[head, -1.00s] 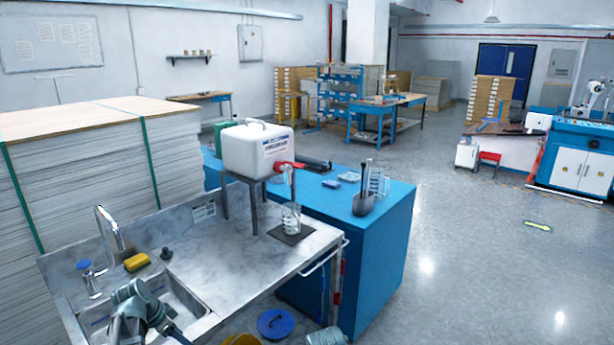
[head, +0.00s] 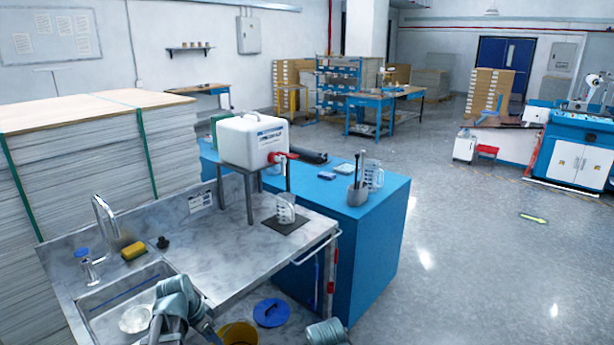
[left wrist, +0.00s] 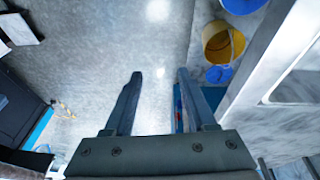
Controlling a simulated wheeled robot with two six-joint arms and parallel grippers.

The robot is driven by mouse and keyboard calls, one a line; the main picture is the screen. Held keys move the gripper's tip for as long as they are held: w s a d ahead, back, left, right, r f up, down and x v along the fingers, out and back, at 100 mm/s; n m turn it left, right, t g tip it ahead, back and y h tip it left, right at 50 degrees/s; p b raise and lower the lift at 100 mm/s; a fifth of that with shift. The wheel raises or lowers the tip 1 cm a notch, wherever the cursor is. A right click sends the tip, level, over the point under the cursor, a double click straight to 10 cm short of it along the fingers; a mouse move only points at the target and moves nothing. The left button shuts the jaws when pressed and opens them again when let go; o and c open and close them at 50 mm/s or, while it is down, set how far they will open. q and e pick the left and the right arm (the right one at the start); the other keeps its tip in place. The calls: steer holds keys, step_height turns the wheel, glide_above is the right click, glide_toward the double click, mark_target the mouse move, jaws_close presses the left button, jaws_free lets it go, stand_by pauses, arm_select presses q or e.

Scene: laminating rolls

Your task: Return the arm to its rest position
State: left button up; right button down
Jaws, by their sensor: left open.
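My left gripper (left wrist: 160,76) is open in the left wrist view, with its two fingers apart and nothing between them. It hangs over the grey floor, left of the sink counter (left wrist: 292,130). In the head view my left arm shows at the bottom, in front of the sink (head: 110,300); its fingers are hidden or out of frame there. My right gripper is not in view.
A white canister (head: 252,141) with a red tap stands on a stand above a clear beaker (head: 285,209). A yellow bucket (left wrist: 217,42) is on the floor beside the counter. A blue bench (head: 370,250) stands behind.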

arm_select(q)
steer(key=s+d+n+g+y, duration=0.2)
steer(key=s+d+n+y, duration=0.1)
steer(key=s+d, duration=1.3)
steer(key=d+y, duration=0.1)
steer(key=d, duration=0.2)
steer(key=shift+f, duration=0.35)
